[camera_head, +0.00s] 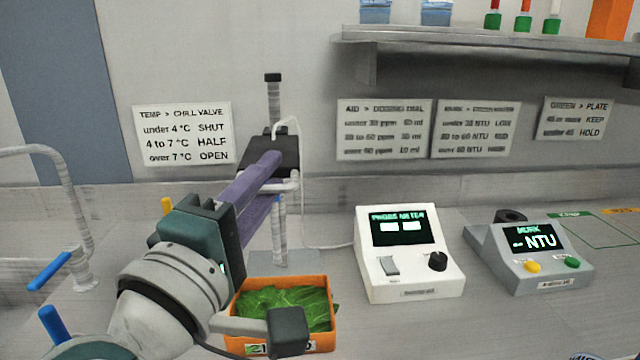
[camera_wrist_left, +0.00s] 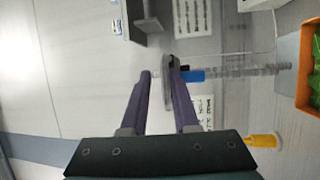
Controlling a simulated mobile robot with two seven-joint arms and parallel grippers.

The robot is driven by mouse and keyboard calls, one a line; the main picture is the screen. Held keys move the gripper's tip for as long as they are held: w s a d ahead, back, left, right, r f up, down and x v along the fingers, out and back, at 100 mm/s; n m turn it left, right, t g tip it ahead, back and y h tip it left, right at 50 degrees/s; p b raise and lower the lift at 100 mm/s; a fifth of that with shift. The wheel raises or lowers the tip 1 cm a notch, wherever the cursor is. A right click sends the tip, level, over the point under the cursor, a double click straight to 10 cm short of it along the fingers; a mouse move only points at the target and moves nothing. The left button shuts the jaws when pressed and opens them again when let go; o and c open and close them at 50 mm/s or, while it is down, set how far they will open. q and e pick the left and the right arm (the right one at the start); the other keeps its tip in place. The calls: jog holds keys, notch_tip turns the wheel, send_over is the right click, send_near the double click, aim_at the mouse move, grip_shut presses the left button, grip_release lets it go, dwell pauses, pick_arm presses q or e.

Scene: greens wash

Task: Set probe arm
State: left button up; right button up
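The probe stand (camera_head: 274,95) rises behind my left gripper as a dark-topped post with a black block (camera_head: 287,152). A whitish arm (camera_head: 291,181) and a white cable show beside it. An upright striped rod (camera_head: 279,235) stands below. My left gripper (camera_head: 272,165) reaches up to the block with its long purple fingers, which hide part of the stand. In the left wrist view the two fingertips (camera_wrist_left: 158,70) are apart, with a dark rounded part (camera_wrist_left: 170,62) at the right one; whether they touch it I cannot tell. My right gripper is out of view.
An orange crate of greens (camera_head: 331,310) sits below my left gripper. The white probe meter (camera_head: 410,280) and grey murk meter (camera_head: 545,277) stand to the right. A tap (camera_head: 75,220) with blue handles is at left. A shelf (camera_head: 480,38) overhangs the back wall.

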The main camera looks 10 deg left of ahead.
pick_arm(q)
jog(key=shift+o, duration=1.2)
jog(key=shift+f, duration=0.1)
jog(key=s+a+f+b, duration=0.1)
jog(key=s, duration=0.8)
jog(key=shift+s+f+b, duration=0.2)
jog(key=shift+s+b, duration=0.15)
jog(key=shift+b, duration=0.05)
jog(key=shift+a, duration=0.1)
